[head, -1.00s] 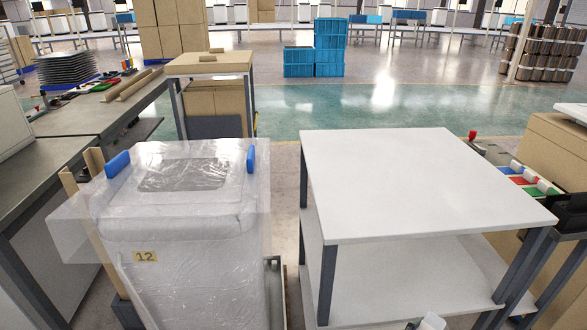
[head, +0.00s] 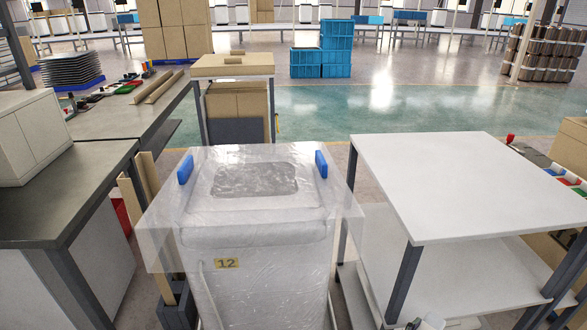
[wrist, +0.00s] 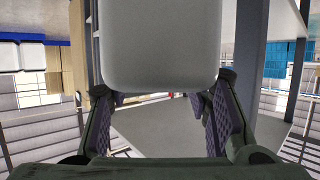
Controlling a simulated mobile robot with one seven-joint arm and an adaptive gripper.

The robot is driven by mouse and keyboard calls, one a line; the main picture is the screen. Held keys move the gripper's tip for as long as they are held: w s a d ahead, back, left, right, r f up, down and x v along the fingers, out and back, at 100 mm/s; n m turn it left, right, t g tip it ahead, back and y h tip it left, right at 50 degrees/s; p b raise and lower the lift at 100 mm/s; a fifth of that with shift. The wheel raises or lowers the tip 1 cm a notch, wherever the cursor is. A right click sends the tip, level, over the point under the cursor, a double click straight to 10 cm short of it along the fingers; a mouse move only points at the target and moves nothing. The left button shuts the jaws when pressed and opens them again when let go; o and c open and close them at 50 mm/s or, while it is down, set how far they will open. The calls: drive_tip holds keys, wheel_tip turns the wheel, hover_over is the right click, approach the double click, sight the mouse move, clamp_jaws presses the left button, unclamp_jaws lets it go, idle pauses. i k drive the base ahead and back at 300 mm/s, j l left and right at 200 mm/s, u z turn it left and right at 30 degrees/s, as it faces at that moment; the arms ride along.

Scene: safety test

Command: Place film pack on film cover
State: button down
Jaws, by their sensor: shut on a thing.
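The film cover (head: 257,215) is a clear, wrinkled plastic sheet over a pale bin-like unit with a yellow 12 label, left of centre in the head view. Two blue pieces sit at its upper corners. In the wrist view my gripper (wrist: 155,100) has its two fingers apart around a smooth white, rounded block (wrist: 160,45), which I take to be the film pack. The contact between fingers and block is partly hidden. In the head view only a small pale piece shows at the bottom edge, too cut off to name. The film cover has nothing resting on its top.
A white two-level table (head: 465,185) stands right of the covered unit, its top bare. A dark-topped bench (head: 75,190) with a white box (head: 30,135) is close on the left. A small table with cardboard (head: 235,68) stands behind. Open floor lies beyond.

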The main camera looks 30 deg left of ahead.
sight(243, 181)
drive_tip(key=k+l+u, duration=0.1)
drive_tip(key=u, duration=0.65)
drive_tip(key=k+j, duration=0.05)
drive_tip(key=k, duration=0.05)
